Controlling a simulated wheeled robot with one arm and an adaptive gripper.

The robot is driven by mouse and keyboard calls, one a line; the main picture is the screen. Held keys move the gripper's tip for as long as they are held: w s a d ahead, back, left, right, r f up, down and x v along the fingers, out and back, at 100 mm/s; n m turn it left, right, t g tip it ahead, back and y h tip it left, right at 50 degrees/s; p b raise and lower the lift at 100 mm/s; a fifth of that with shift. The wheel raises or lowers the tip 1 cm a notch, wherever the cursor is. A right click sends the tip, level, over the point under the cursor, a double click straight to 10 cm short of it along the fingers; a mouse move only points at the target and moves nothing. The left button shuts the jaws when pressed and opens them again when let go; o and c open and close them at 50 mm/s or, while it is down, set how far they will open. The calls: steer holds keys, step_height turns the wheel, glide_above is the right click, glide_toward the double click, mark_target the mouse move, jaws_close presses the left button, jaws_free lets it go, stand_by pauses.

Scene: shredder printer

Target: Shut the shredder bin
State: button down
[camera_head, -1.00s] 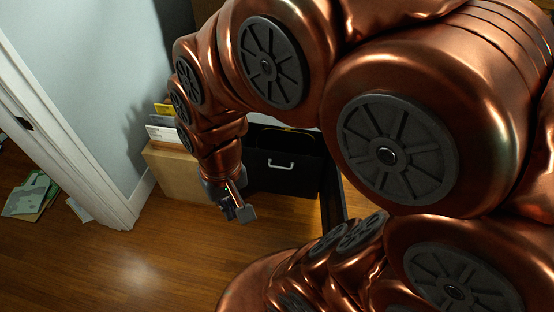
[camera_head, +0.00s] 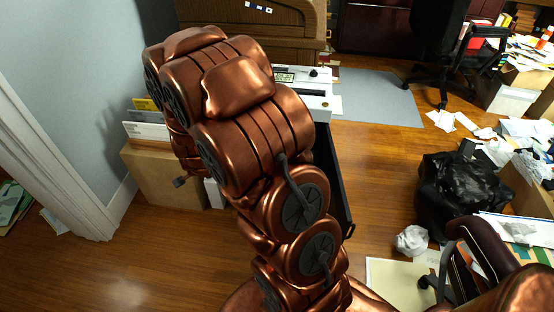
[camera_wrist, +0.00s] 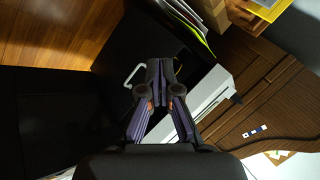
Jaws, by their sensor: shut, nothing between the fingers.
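The shredder has a white top (camera_head: 312,92) and stands behind my arm in the head view. A black panel (camera_head: 337,185) juts from it toward me at the right, standing out like an open door. My arm hides most of the shredder's front. In the wrist view, the black bin front with its pale handle (camera_wrist: 133,75) lies just left of and beyond my gripper (camera_wrist: 160,66). My gripper is shut and empty; whether it touches the bin is unclear.
A cardboard box (camera_head: 160,180) with folders stands left of the shredder, close to my gripper. A wooden cabinet (camera_head: 240,40) is behind. A black bag (camera_head: 460,195) and loose papers lie at the right. Some wood floor in front is clear.

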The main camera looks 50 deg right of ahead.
steer(key=s+d+f+m+t+h+b, duration=0.25)
steer(key=d+f+m+h+b, duration=0.35)
steer(key=d+f, duration=0.4)
steer(key=s+d+f+m+t+h+b, duration=0.1)
steer(key=s+d+f+m+h+b, duration=0.35)
steer(key=d+f+b, duration=0.5)
steer(key=b+x, duration=0.8)
steer(key=x, duration=0.7)
steer(key=shift+d+r+n, duration=0.25)
steer(key=shift+d+n, duration=0.1)
steer(key=shift+n, duration=0.1)
steer(key=shift+h, duration=0.25)
